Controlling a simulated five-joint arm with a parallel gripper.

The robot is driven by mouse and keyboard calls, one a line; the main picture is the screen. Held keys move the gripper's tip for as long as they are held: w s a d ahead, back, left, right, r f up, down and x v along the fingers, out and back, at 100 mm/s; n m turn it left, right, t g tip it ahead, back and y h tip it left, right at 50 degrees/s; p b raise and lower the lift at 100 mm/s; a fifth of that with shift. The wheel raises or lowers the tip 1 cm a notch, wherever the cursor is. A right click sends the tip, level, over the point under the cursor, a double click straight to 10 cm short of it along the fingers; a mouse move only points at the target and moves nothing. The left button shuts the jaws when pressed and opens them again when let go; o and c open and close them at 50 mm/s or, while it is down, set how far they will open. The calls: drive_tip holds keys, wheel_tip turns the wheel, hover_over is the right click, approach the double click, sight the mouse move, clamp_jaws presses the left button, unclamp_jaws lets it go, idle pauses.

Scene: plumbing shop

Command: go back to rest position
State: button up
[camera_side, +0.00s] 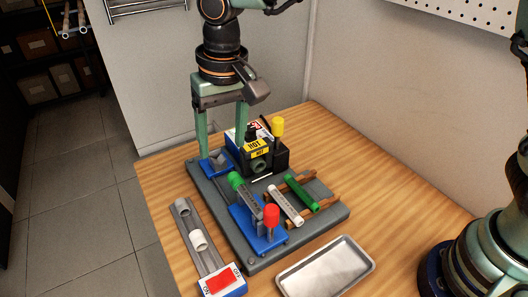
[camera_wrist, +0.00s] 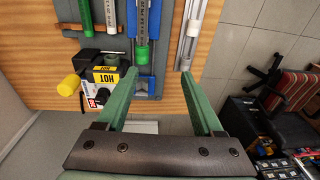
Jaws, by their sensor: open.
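My gripper (camera_side: 222,142) points down over the back left part of the grey base plate (camera_side: 318,234), with its two green fingers spread apart and nothing held between them. The right fingertip is partly hard to make out against the black heater. In the wrist view the gripper (camera_wrist: 155,72) is also open, with a blue block (camera_wrist: 145,86) in line between and beyond the fingers. The black heater (camera_side: 280,158) with yellow HOT labels stands just right of the fingers. Whether a finger touches anything is unclear.
A green-ended pipe (camera_side: 236,181) lies at a blue clamp (camera_side: 243,222) with a red knob (camera_side: 271,214). White (camera_side: 286,206) and green (camera_side: 301,194) pipes lie on a wooden rack. A rail with white fittings (camera_side: 198,240), a red switch (camera_side: 222,281) and a metal tray (camera_side: 325,270) sit in front.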

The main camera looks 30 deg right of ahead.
drive_tip(key=s+d+r+t, duration=0.1)
drive_tip(key=d+r, duration=0.2)
drive_tip(key=d, duration=0.5)
drive_tip(key=s+d+r+t, duration=0.1)
drive_tip(key=d+r, duration=0.3)
drive_tip(key=d, duration=0.5)
drive_tip(key=s+d+f+t, duration=0.2)
drive_tip(key=s+d, duration=0.6)
drive_tip(key=d, duration=0.4)
drive_tip(key=shift+s+t+h, duration=0.2)
drive_tip(key=shift+t+h, duration=0.1)
drive_tip(key=shift+h, duration=0.1)
